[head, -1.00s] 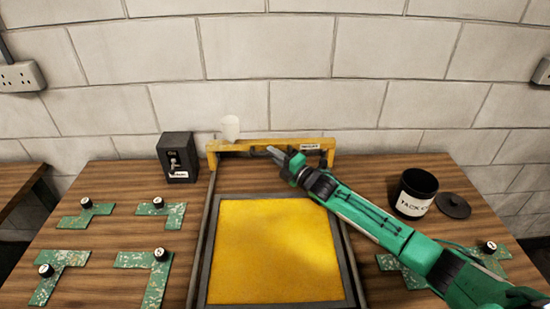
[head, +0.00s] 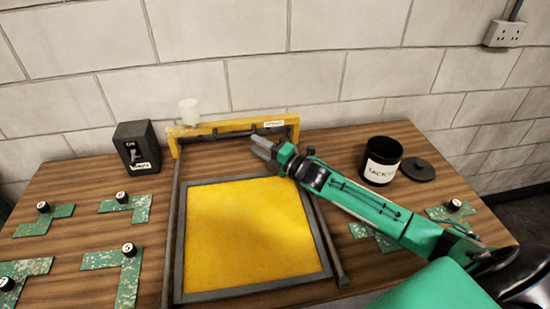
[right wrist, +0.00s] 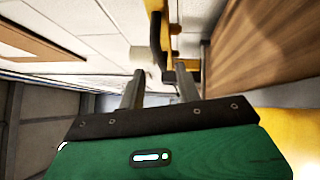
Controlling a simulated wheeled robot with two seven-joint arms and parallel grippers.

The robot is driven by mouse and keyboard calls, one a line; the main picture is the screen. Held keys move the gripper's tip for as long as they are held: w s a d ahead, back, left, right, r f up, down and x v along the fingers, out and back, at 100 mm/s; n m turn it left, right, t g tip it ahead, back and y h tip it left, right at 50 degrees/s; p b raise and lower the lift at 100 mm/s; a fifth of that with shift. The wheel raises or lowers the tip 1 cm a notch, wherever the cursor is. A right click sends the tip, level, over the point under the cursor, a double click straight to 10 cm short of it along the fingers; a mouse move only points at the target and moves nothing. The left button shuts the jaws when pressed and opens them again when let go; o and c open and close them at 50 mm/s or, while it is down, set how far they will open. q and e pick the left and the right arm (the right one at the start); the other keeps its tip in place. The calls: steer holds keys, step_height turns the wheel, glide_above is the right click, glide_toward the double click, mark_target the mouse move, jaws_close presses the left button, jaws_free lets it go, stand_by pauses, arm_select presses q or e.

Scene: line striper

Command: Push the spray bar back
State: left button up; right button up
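The spray bar (head: 235,127) is a yellow crossbar with a small white label near its right end. It spans two dark rails at the back of the table, close to the wall. A translucent white cup (head: 189,111) sits on its left end. My right gripper (head: 258,146) is just in front of the bar, right of its middle, with its fingers apart and nothing seen between them. In the right wrist view both fingers (right wrist: 162,85) point toward the yellow bar (right wrist: 166,48); contact is hard to tell. My left gripper is out of view.
A yellow panel in a grey frame (head: 180,245) lies between the rails. A black switch box (head: 137,147) stands left of the bar. A black pot (head: 380,160) and its lid (head: 418,169) stand right. Several green plates with black knobs (head: 126,262) lie on the table.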

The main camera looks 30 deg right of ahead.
steer(key=shift+b+v, duration=0.6)
steer(key=shift+v, duration=2.3)
